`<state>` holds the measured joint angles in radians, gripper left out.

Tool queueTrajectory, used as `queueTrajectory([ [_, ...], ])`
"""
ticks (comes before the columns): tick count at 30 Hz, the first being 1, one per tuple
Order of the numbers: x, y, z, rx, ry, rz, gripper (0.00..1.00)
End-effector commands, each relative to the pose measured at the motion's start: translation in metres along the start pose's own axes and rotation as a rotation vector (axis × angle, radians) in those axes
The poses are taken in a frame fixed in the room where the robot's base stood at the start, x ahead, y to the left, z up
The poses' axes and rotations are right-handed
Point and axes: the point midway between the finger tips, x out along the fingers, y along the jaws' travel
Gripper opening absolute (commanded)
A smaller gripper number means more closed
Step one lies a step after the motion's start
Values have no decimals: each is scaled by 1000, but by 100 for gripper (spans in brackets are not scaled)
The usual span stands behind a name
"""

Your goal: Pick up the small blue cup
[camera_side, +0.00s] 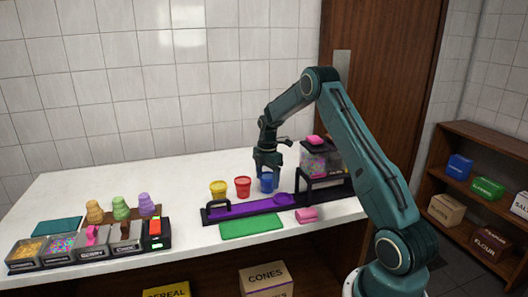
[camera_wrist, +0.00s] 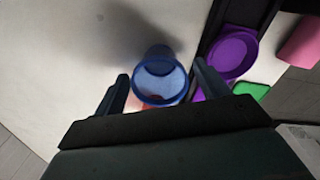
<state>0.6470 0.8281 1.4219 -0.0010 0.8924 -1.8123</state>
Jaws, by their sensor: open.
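The small blue cup (camera_side: 267,183) stands upright on the white counter, at the right end of a row with a red cup (camera_side: 243,187) and a yellow cup (camera_side: 218,189). My gripper (camera_side: 267,170) is directly above the blue cup, pointing down. In the wrist view the blue cup (camera_wrist: 160,80) shows its open rim between the two fingers of my gripper (camera_wrist: 160,85), which are open with gaps on both sides. Whether the fingertips reach below the rim, I cannot tell. A bit of red shows just below the cup in the wrist view.
A black tray (camera_side: 208,219) with a purple scoop (camera_side: 283,199) lies in front of the cups. A clear dispenser (camera_side: 318,161) on a black stand is close on the right. A green mat (camera_side: 251,226) and a pink block (camera_side: 306,215) lie in front. The counter behind the cups is clear.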

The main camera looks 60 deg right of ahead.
Motion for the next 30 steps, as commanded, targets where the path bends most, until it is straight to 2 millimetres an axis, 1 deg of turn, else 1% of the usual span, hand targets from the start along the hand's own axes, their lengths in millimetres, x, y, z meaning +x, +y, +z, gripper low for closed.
queueTrajectory([
  [12,0,0,0,0,0,0,74],
  [14,0,0,0,0,0,0,64],
  [15,0,0,0,0,0,0,56],
  [17,0,0,0,0,0,0,44],
  [19,0,0,0,0,0,0,31],
  [20,0,0,0,0,0,0,28],
  [30,0,0,0,0,0,0,27],
])
